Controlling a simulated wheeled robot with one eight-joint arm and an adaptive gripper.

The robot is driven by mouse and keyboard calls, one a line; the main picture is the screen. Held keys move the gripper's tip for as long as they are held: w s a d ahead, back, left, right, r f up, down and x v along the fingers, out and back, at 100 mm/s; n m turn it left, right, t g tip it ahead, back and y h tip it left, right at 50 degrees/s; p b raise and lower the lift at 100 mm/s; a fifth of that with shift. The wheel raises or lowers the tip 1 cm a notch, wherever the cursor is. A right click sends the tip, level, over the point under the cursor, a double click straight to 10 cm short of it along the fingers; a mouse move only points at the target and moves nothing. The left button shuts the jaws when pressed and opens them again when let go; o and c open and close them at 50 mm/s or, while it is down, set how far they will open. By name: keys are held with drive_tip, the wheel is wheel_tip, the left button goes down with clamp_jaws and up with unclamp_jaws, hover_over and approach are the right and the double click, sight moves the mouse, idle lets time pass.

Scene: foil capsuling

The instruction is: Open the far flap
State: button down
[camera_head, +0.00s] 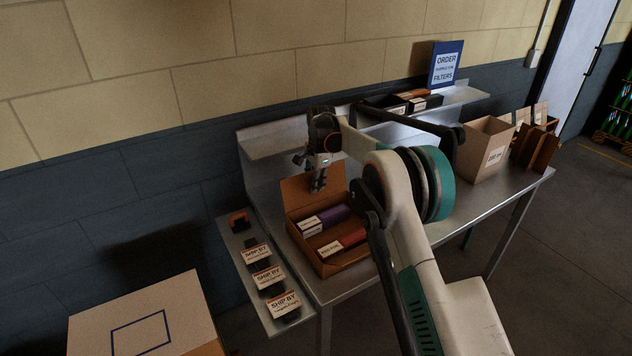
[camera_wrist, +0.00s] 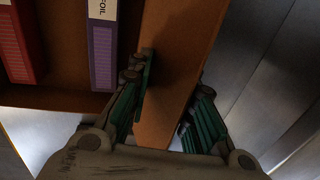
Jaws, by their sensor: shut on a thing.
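An open brown cardboard box (camera_head: 350,262) stands on the metal table. Inside lie a purple carton (camera_head: 333,215) and a red carton (camera_head: 347,243) with white labels. Its far flap (camera_head: 297,193) stands up at the back. My gripper (camera_head: 318,187) is at this flap, pointing down. In the wrist view, the fingers of my gripper (camera_wrist: 174,78) lie on both sides of the brown flap (camera_wrist: 176,62) and are shut on it. The purple carton (camera_wrist: 102,50) and red carton (camera_wrist: 15,45) show to the left. My arm hides part of the table right of the box.
A side shelf holds several "SHIP BY" cards (camera_head: 268,277). A closed carton (camera_head: 150,322) stands at the front left. An open bin (camera_head: 484,150) stands at the right.

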drive_tip(key=shift+a+f, duration=0.25)
drive_tip(key=shift+a, duration=0.1)
idle(0.5)
drive_tip(key=c, duration=1.8)
unclamp_jaws()
drive_tip(key=shift+w+f, duration=0.15)
drive_tip(key=shift+f, duration=0.05)
drive_tip(key=shift+c, duration=0.2)
drive_tip(key=shift+w+a, duration=0.1)
drive_tip(key=shift+r, duration=0.1)
